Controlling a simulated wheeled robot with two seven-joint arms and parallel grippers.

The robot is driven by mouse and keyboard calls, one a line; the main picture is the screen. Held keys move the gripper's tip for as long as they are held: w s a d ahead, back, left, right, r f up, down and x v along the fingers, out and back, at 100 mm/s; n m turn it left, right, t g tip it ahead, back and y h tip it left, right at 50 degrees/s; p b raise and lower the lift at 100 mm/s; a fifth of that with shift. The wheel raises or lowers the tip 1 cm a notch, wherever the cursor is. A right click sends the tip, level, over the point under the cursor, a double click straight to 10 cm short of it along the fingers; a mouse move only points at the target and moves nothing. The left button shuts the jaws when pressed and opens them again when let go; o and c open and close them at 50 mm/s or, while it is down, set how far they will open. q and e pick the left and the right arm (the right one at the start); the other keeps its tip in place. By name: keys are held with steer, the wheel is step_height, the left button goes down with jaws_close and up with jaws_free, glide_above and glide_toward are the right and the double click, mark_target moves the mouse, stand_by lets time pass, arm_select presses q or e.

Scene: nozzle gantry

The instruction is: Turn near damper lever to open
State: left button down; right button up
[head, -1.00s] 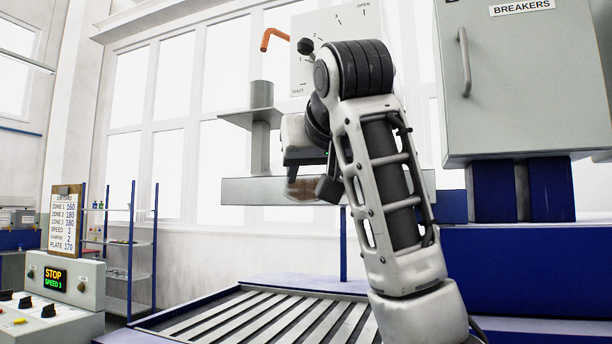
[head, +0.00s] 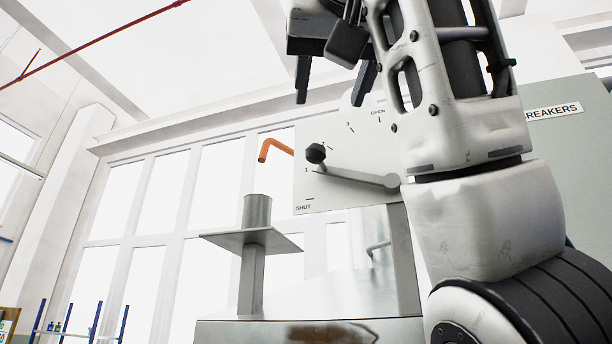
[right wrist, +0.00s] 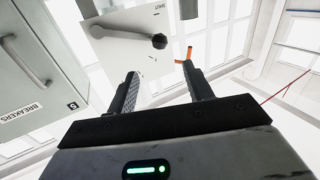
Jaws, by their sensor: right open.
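The damper lever (head: 350,172) is a grey bar with a black knob (head: 316,153) on a pale dial plate (head: 345,135) marked from SHUT to OPEN. It points left, its knob just above the 1 mark. The lever and knob also show in the right wrist view (right wrist: 159,41). My right gripper (head: 333,85) is open and empty, above the plate and apart from the knob. In the right wrist view, its two dark fingers (right wrist: 162,80) are spread, with the knob beyond them. My left gripper is not in view.
An orange bent bar (head: 275,147) sticks out left of the plate. A grey cylinder (head: 257,211) stands on a flat shelf (head: 270,239) below left. A breakers cabinet (head: 570,150) is to the right, partly behind my right arm. Free air lies in front of the plate's left side.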

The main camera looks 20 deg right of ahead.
mark_target(318, 146)
arm_select(q)
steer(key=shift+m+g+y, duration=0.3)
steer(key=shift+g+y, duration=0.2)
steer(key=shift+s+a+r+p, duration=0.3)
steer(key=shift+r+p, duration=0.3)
steer(key=shift+p, duration=1.05)
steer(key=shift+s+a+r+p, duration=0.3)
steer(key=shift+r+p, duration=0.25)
steer(key=shift+p, duration=1.1)
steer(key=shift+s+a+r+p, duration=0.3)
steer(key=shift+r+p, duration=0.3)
steer(key=shift+p, duration=1.05)
arm_select(e)
steer(key=shift+w+d, duration=0.4)
steer(key=shift+w, duration=1.9)
steer(key=shift+w+d, duration=0.35)
steer(key=shift+w, duration=1.9)
steer(key=shift+w+d, duration=0.4)
steer(key=shift+w, duration=1.9)
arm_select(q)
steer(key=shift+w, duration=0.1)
arm_select(e)
jaws_close()
